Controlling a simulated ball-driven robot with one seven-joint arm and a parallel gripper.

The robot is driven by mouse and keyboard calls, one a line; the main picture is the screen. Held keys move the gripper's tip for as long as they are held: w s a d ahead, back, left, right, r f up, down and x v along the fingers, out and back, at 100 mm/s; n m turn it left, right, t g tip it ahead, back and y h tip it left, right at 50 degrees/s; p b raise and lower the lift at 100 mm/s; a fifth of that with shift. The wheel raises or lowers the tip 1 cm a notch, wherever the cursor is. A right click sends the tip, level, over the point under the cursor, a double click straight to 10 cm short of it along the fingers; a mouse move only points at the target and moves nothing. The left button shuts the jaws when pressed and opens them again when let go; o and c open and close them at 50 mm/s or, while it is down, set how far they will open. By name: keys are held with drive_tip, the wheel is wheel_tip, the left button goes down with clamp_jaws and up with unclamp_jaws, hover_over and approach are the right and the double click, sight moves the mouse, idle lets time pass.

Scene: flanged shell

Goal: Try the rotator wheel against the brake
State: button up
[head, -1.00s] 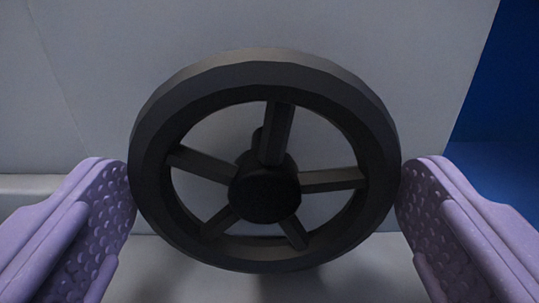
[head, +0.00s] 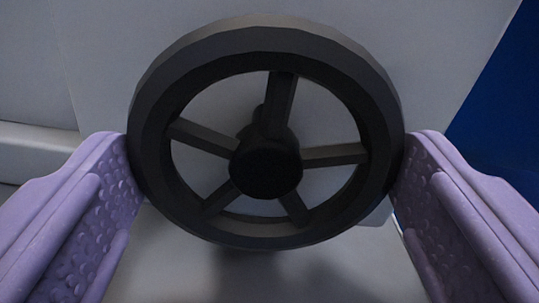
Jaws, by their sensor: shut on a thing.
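The rotator wheel (head: 266,240) is dark grey, with a thick round rim, several spokes and a dark round hub (head: 265,173) at its middle. It fills the centre of the head view and faces me. My gripper (head: 265,165) has two purple, dimpled fingers, one on each side of the wheel. The finger tips touch the rim at its left and right sides, so the gripper is shut on the wheel. The shaft behind the hub is mostly hidden. I cannot make out a brake as a separate part.
A pale grey panel (head: 110,60) stands behind the wheel. A light grey surface (head: 180,265) lies below it, with the wheel's shadow on it. A blue area (head: 495,110) shows at the right. A pale ledge (head: 35,145) runs along the left.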

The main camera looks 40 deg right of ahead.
idle(0.4)
drive_tip(key=shift+m, duration=1)
drive_tip(key=o, duration=1.3)
drive_tip(key=p+v, duration=0.1)
drive_tip(key=v, duration=0.6)
